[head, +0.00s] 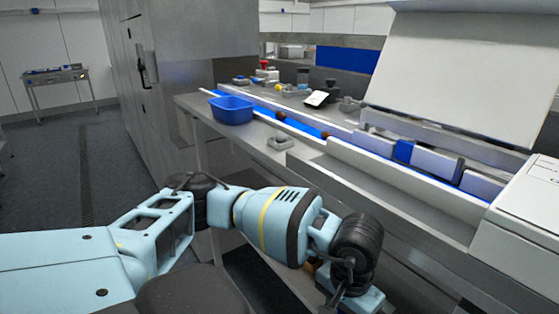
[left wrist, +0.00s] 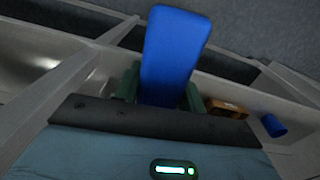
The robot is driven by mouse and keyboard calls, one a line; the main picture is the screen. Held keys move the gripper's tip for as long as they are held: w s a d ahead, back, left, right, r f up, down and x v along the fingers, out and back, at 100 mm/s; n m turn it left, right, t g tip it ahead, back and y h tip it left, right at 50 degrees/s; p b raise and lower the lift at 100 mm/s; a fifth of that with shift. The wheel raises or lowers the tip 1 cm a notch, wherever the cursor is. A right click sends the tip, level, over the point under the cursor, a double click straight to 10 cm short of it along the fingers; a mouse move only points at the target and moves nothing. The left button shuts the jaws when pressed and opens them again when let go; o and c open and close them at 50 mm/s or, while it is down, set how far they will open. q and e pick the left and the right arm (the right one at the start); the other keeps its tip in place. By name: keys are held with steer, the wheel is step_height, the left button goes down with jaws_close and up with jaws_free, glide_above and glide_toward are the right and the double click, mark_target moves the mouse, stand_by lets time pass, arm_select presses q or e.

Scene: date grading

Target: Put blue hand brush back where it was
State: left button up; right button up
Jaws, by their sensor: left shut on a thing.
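The blue hand brush (left wrist: 175,55) is in the left wrist view, a blue flat block shape standing out between the green fingers of my left gripper (left wrist: 162,92). The gripper is shut on it. The brush's lower part is hidden behind the gripper body. In the head view my left arm reaches down beside the front of the bench, and its fingers and the brush cannot be made out there. My right gripper is in neither view.
In the left wrist view a brown item (left wrist: 228,109) and a blue cylinder (left wrist: 273,125) lie on a pale shelf surface near the gripper, among grey frame bars. In the head view a blue bin (head: 231,110) stands on the bench (head: 262,132) beside a conveyor with a blue belt (head: 308,128).

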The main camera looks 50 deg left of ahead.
arm_select(q)
steer(key=s+f, duration=0.4)
steer(key=f, duration=0.9)
steer(key=shift+a+f, duration=0.15)
steer(key=shift+f, duration=0.1)
steer(key=shift+a, duration=0.1)
